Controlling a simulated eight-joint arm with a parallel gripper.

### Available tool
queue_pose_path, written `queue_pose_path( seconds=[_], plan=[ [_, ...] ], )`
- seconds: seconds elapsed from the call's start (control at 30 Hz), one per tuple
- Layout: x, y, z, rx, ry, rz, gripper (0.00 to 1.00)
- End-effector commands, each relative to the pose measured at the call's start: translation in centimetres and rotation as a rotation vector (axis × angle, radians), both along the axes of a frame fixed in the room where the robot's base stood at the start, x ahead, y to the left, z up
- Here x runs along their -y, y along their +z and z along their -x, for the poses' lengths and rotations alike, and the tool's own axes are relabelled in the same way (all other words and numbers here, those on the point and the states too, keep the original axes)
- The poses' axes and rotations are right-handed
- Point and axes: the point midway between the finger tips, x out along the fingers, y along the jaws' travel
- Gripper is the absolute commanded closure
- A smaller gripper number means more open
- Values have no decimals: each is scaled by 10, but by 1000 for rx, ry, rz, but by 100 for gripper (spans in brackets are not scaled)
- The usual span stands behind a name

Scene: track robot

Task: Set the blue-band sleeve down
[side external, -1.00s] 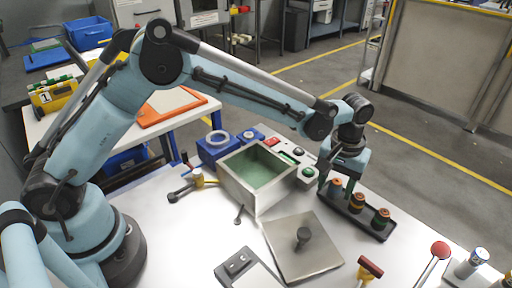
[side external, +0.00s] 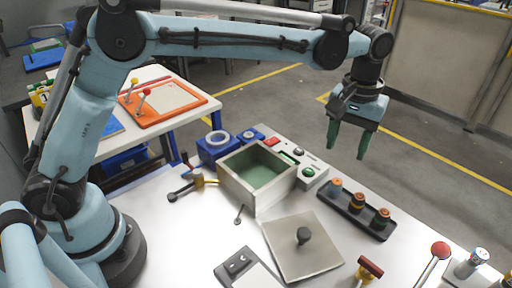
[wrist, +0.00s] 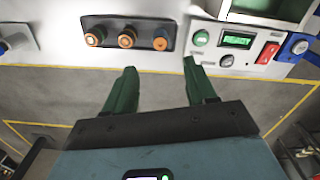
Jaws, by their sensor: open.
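A black tray (side external: 347,211) holds three upright sleeves in a row; it also shows in the wrist view (wrist: 110,24). The sleeve at the end nearest the control panel (side external: 335,188) has an orange top and what looks like a bluish band, so it seems to be the blue-band sleeve; it also shows in the wrist view (wrist: 160,43). The middle sleeve (side external: 357,202) and the far-end sleeve (side external: 381,218) stand beside it. My gripper (side external: 348,148), with green fingers, is open and empty, raised above the tray and apart from the sleeves; it also shows in the wrist view (wrist: 159,68).
A control panel (side external: 310,173) with buttons sits left of the tray. An open box (side external: 243,192) with a green interior and a flat lid (side external: 285,258) with a dark knob lie on the table. A red-knobbed lever (side external: 439,250) stands at the right front.

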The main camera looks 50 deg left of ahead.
Motion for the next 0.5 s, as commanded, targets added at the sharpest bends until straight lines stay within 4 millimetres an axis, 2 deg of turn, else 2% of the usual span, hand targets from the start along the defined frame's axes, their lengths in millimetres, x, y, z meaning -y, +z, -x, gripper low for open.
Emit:
queue_pose_path(
  seconds=[0.17, 0.37, 0.5],
  plan=[
    [-15, 14, 5, 31, -11, 12, 44],
    [-60, 39, 28, 139, -54, 39, 44],
    [-92, 49, 51, 226, -90, 47, 44]
  ],
)
